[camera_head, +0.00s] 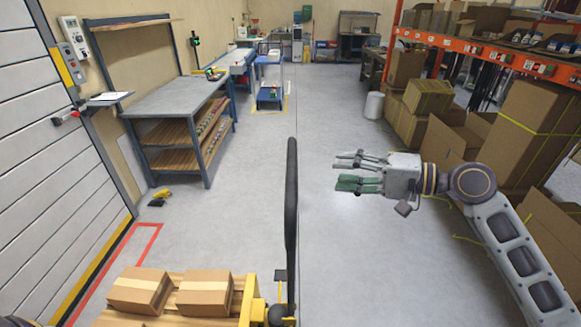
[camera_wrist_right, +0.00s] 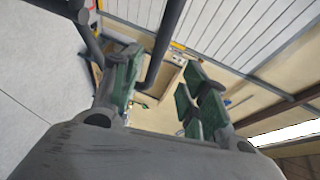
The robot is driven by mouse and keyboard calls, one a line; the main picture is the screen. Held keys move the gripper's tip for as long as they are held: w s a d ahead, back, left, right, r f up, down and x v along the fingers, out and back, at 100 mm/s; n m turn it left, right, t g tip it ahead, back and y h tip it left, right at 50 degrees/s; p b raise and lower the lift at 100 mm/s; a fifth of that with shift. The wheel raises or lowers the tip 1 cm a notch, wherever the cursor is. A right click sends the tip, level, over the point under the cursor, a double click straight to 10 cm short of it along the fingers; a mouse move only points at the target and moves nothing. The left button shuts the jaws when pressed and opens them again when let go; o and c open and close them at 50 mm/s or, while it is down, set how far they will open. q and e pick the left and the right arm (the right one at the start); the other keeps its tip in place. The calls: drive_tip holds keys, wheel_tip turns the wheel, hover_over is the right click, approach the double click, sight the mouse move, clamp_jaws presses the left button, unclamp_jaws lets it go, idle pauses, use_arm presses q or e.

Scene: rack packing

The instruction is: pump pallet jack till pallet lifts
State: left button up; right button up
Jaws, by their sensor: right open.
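The pallet jack's black handle (camera_head: 291,215) stands upright in the middle of the head view, seen nearly edge-on. The yellow jack body (camera_head: 250,303) shows at the bottom edge. A wooden pallet (camera_head: 115,318) beside it carries cardboard boxes (camera_head: 205,293); its underside is out of view. My right gripper (camera_head: 342,173) is open and empty, to the right of the handle and apart from it, fingers pointing left. In the right wrist view, the dark handle bar (camera_wrist_right: 165,45) shows beyond the open fingers (camera_wrist_right: 160,80). My left gripper is not in view.
A grey workbench (camera_head: 175,95) stands at the left, near a white shutter door (camera_head: 50,150). Cardboard boxes (camera_head: 540,115) and orange racking (camera_head: 480,58) line the right side, close to my right arm. The grey floor ahead is mostly clear.

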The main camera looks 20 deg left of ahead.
sight(291, 167)
drive_tip(key=shift+a, duration=0.1)
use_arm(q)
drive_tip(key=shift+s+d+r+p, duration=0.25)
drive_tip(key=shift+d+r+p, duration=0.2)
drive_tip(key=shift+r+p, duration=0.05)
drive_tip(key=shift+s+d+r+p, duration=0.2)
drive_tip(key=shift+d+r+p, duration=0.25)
use_arm(e)
drive_tip(key=shift+x, duration=6.75)
drive_tip(key=shift+f, duration=0.1)
clamp_jaws()
